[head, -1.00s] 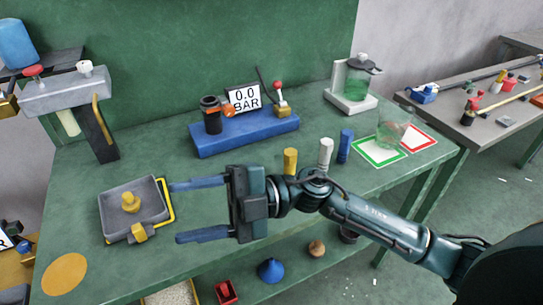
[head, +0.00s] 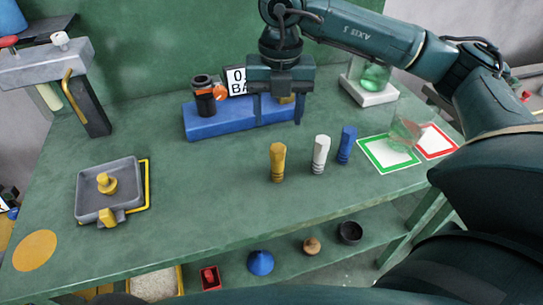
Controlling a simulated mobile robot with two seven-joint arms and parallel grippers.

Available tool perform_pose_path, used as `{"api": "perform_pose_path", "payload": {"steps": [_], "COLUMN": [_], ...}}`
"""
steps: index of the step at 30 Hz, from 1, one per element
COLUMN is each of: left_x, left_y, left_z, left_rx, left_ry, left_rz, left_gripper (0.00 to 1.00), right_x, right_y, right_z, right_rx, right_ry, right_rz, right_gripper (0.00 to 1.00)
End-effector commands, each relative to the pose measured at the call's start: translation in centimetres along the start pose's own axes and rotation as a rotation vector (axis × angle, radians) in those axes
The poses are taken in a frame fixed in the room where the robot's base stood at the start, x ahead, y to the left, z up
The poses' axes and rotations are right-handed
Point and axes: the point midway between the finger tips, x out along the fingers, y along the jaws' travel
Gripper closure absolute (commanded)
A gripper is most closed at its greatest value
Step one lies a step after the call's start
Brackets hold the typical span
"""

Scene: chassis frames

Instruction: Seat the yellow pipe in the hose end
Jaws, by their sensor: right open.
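The yellow pipe (head: 278,162) stands upright on the green table, left of a white pipe (head: 320,155) and a blue pipe (head: 346,145). The black hose end (head: 203,95) stands upright with an orange clamp (head: 220,92) on the left part of a blue base (head: 215,122). My right gripper (head: 278,118) is open and empty, fingers pointing down. In the picture it is above the yellow pipe and in front of the base's right part, covering part of the gauge display (head: 236,82). My left gripper is out of view.
A grey tray (head: 86,205) with yellow parts lies at the left. A grey block fixture (head: 45,65) stands at the back left. Green-bordered (head: 390,168) and red-bordered (head: 440,153) cards and a clear container (head: 405,128) are at the right. The front middle of the table is clear.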

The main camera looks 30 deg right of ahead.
Motion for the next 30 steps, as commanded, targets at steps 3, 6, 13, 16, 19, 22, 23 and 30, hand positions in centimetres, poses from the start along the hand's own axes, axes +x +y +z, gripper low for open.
{"api": "perform_pose_path", "payload": {"steps": [3, 6, 13, 16, 19, 22, 23, 30], "left_x": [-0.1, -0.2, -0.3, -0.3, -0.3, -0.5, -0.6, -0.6], "left_y": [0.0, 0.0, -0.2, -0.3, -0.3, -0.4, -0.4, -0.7], "left_z": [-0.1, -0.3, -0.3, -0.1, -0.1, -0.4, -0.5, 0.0], "left_rx": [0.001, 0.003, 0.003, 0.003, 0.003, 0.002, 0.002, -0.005], "left_ry": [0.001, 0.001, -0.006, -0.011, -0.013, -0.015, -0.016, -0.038], "left_rz": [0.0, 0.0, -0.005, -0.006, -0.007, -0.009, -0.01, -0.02], "left_gripper": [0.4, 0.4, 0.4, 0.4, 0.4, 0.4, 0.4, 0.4], "right_x": [0.4, 2.1, 6.3, 7.3, 7.8, 8.7, 9.1, 12.5], "right_y": [-0.5, -0.6, -0.5, -0.5, -0.5, -0.5, -0.5, -0.4], "right_z": [0.3, 0.3, 0.4, 0.4, 0.4, 0.4, 0.4, 0.5], "right_rx": [0.017, 0.017, 0.014, 0.013, 0.013, 0.013, 0.013, 0.013], "right_ry": [-0.014, -0.011, -0.011, -0.012, -0.012, -0.011, -0.01, -0.011], "right_rz": [-0.018, -0.019, -0.017, -0.015, -0.014, -0.015, -0.016, -0.015], "right_gripper": [0.44, 0.44, 0.44, 0.44, 0.44, 0.44, 0.44, 0.44]}}
